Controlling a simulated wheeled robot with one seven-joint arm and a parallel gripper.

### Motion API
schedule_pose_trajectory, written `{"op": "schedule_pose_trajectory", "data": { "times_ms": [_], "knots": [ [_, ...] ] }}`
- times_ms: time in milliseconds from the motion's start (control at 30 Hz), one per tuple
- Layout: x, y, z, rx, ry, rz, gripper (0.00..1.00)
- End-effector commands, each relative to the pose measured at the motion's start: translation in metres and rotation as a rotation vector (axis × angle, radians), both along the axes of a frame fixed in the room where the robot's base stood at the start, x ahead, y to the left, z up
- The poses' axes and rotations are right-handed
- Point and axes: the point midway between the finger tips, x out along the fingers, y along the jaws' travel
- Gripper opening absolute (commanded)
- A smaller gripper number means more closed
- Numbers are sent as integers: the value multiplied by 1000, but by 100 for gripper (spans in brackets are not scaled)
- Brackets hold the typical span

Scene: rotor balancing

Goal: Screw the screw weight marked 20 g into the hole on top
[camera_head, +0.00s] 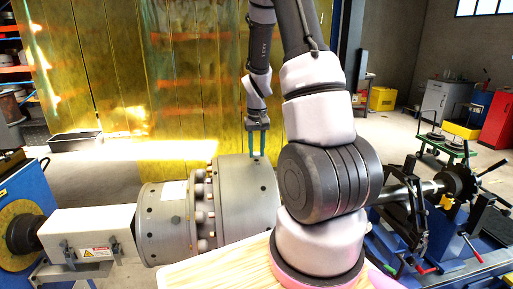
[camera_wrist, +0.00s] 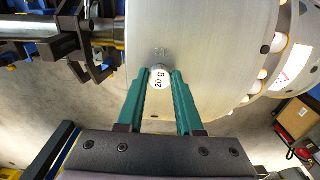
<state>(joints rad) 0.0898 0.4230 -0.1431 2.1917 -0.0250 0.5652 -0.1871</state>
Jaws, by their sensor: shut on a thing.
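The screw weight marked 20 g (camera_wrist: 157,78) shows its round, pale end face in the wrist view, between the tips of my gripper's teal fingers. My gripper (camera_wrist: 160,76) is shut on it. In the head view my gripper (camera_head: 258,151) points down at the top of the grey rotor drum (camera_head: 240,205), with its fingertips at the upper surface. The rotor (camera_wrist: 205,45) fills the upper middle of the wrist view, right behind the weight. The hole on top is not visible; the weight and fingers cover that spot. How deep the weight sits cannot be told.
My arm hides the rotor's right part in the head view. A white housing (camera_head: 92,232) with a warning label adjoins the rotor's left end. A black support stand (camera_head: 410,225) with a shaft is at right. Yellow curtain panels (camera_head: 110,80) hang behind.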

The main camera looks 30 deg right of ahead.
Motion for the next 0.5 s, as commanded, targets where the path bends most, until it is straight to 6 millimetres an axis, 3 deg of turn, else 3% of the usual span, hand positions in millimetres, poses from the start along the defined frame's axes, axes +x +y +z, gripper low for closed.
{"op": "schedule_pose_trajectory", "data": {
  "times_ms": [267, 500],
  "knots": [
    [0, -1, 0, -2, 1, 66, 0],
    [0, -1, 0, -21, 6, 522, 0]
  ]
}}
